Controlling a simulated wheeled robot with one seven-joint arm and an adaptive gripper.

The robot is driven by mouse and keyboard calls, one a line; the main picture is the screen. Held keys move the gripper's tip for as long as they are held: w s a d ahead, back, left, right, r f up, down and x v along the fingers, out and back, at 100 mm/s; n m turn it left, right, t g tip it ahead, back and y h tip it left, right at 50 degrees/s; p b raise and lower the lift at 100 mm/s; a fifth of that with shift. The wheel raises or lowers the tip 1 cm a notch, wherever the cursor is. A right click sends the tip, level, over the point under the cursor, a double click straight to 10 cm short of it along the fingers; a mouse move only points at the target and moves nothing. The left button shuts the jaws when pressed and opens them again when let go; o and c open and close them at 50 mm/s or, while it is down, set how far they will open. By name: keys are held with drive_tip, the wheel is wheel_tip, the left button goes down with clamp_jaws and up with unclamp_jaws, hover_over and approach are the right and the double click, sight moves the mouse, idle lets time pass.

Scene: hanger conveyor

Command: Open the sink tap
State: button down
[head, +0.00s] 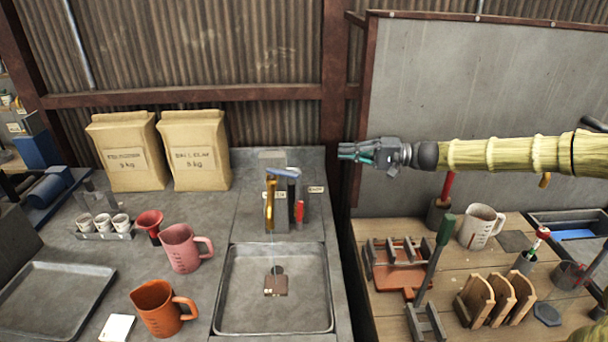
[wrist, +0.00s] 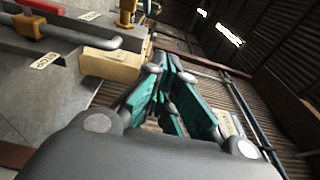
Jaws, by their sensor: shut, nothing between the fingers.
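The sink tap (head: 270,203) has a brass-coloured spout over the back of the sink basin (head: 220,300), in the head view. A blue lever (head: 284,173) lies across its top, and a red part (head: 299,211) stands at its right. A thin pale line runs below the spout; I cannot tell whether it is water. My gripper (head: 343,152) is shut and empty, pointing left, to the right of the tap and apart from it. In the wrist view its teal fingers (wrist: 168,62) are together; a grey pipe (wrist: 75,33) and red-and-yellow fittings show at the upper left.
Two paper sacks (head: 196,150), a pink jug (head: 183,249) and an orange jug (head: 162,307) stand left of the sink. A wooden bench (head: 385,300) with tools and a white jug (head: 481,227) is at the right. A grey panel (head: 480,90) rises behind my arm.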

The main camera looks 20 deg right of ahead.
sight(283, 176)
wheel_tip(283, 176, down, 5)
drive_tip(key=w+b, duration=0.2)
drive_tip(key=b, duration=0.1)
drive_tip(key=a+p, duration=0.6)
drive_tip(key=a, duration=0.6)
drive_tip(key=shift+r, duration=0.25)
drive_tip(key=shift+d, duration=0.1)
drive_tip(key=shift+f+b, duration=0.15)
drive_tip(key=shift+b, duration=0.5)
drive_tip(key=shift+b, duration=0.4)
